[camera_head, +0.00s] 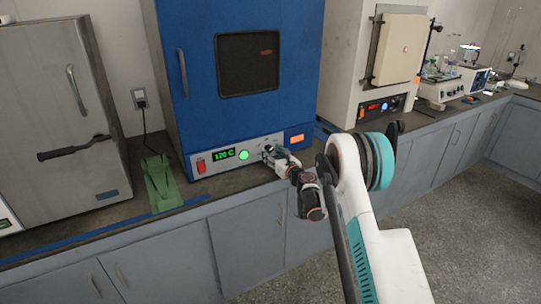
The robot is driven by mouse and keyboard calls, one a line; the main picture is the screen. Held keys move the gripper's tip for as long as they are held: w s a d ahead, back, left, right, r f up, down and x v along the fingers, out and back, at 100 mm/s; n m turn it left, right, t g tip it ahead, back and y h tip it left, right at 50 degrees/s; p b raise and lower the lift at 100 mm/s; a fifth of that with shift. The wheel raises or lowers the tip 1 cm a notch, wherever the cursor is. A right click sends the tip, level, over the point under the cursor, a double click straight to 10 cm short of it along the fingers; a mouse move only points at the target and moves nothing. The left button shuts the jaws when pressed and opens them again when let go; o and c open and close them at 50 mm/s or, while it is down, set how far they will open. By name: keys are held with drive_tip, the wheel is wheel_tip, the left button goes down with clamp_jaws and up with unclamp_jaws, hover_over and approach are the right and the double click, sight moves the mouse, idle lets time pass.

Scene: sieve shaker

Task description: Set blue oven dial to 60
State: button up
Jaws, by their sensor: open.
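The blue oven (202,113) stands on the dark countertop, with its door closed. Its light control panel (220,166) carries a green display (223,154) that reads about 120 C, a glowing green round button (244,155) and a red switch (201,167). My gripper (268,154) is open at the right part of this panel, just right of the green button. The dial is largely hidden behind or between the fingers; I cannot tell whether they touch it.
A green stand (160,183) sits on the counter left of the panel. A grey oven (50,120) stands farther left, and a beige furnace (372,60) stands to the right. Lab devices (450,85) line the far counter. The floor (470,230) at right is clear.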

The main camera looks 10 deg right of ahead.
drive_tip(key=shift+x, duration=0.9)
drive_tip(key=c, duration=1.1)
